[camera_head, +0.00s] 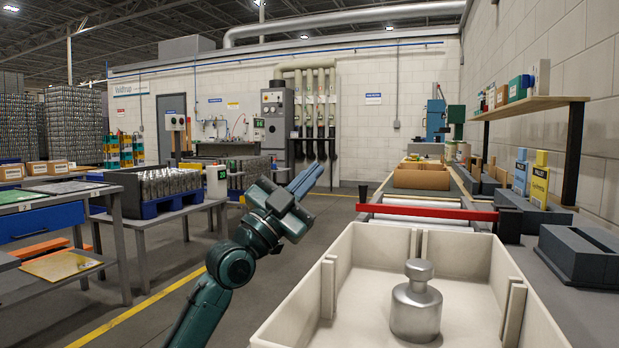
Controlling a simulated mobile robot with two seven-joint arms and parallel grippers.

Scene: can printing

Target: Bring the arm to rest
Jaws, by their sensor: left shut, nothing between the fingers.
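My left arm rises from the bottom of the head view, dark green with a black wrist. My left gripper (306,181) is raised in the open space left of the cream bin, its blue fingers pointing up and to the right. The fingers are shut together with nothing between them. The gripper touches nothing that I can see. My right gripper does not show.
A cream bin (285,322) in front at right holds a metal weight-like piece (416,303). A red bar (427,211) crosses behind it. Floor between is clear.

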